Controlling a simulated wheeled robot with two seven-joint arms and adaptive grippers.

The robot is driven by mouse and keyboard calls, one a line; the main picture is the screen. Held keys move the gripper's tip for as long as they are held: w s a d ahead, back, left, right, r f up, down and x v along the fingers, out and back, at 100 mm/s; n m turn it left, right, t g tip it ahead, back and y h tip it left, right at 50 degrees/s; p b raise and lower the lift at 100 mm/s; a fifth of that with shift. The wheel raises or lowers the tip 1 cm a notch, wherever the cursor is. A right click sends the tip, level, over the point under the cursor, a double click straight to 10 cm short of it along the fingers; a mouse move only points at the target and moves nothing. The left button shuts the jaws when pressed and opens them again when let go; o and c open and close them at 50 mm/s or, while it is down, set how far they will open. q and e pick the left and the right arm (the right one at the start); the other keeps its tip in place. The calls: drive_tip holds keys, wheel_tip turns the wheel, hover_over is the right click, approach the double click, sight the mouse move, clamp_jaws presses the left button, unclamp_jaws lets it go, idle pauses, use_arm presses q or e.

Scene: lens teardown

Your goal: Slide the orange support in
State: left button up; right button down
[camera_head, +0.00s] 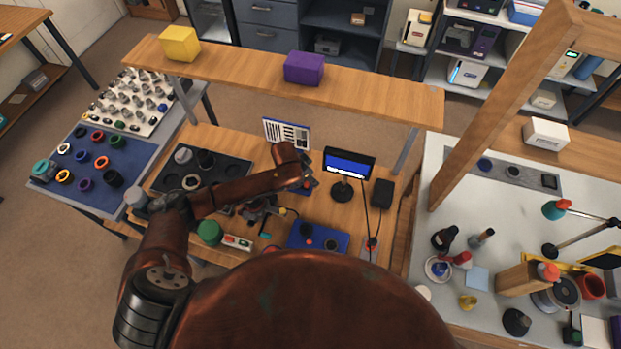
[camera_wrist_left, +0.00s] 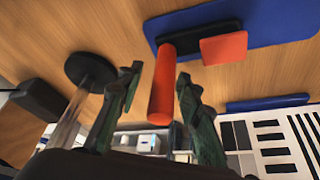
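In the left wrist view an orange-red rod (camera_wrist_left: 162,90) and a flat orange-red block (camera_wrist_left: 224,49) sit at a dark block (camera_wrist_left: 200,36) on a blue pad (camera_wrist_left: 262,22). I cannot tell which orange piece is the support. My left gripper (camera_wrist_left: 160,75) is open. Its two fingers stand on either side of the rod, with visible gaps, apparently not touching it. In the head view my left gripper (camera_head: 304,184) is over the table in front of the display; the orange parts are mostly hidden there. My right gripper is not in view.
A small display (camera_head: 349,163) on a round stand (camera_wrist_left: 90,70) stands beside the gripper. A striped chart card (camera_head: 287,133) stands behind it. A black tray (camera_head: 225,170) lies to the left, and a blue mat (camera_head: 300,236) lies nearer. A wooden shelf (camera_head: 240,72) spans the back.

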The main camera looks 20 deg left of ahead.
use_arm(q)
drive_tip(key=shift+w+f, duration=0.1)
drive_tip(key=shift+f, duration=0.15)
drive_tip(key=shift+c, duration=0.6)
clamp_jaws()
